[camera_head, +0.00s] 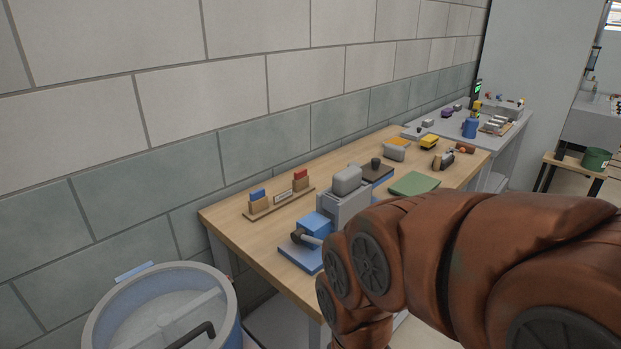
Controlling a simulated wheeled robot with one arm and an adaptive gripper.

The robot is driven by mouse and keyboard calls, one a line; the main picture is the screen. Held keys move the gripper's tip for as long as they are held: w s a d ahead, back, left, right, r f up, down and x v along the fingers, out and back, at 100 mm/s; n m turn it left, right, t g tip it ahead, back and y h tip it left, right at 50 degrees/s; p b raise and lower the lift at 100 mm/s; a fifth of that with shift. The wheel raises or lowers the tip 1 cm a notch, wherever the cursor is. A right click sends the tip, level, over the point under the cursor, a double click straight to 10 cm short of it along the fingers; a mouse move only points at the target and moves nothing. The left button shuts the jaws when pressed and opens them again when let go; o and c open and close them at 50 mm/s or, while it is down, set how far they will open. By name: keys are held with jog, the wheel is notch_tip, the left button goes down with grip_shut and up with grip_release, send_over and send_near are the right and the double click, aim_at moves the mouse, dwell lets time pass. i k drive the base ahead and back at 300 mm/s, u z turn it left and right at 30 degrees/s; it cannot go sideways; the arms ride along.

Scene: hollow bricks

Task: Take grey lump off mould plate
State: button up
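A rounded grey lump (347,180) sits on top of a grey block-like stand (345,205) on the wooden table. A second grey lump (394,153) lies farther back on the same table, near a yellow-orange item. I cannot tell for sure which lump is on the mould plate. A dark brown plate (378,172) with a small dark knob lies just behind the first lump. My rust-brown arm fills the lower right and hides part of the table's front. My gripper is not in view.
A blue fixture (305,251) with a dark-headed hammer-like tool stands at the near table end. A rack with blue and red pieces (279,202) is by the wall. A green flat piece (414,184) lies right of the brown plate. A round tub (160,312) stands lower left.

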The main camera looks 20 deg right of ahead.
aim_at(347, 180)
jog(key=k, duration=0.5)
jog(key=z, duration=0.8)
jog(key=i, duration=0.9)
jog(key=u, duration=2.5)
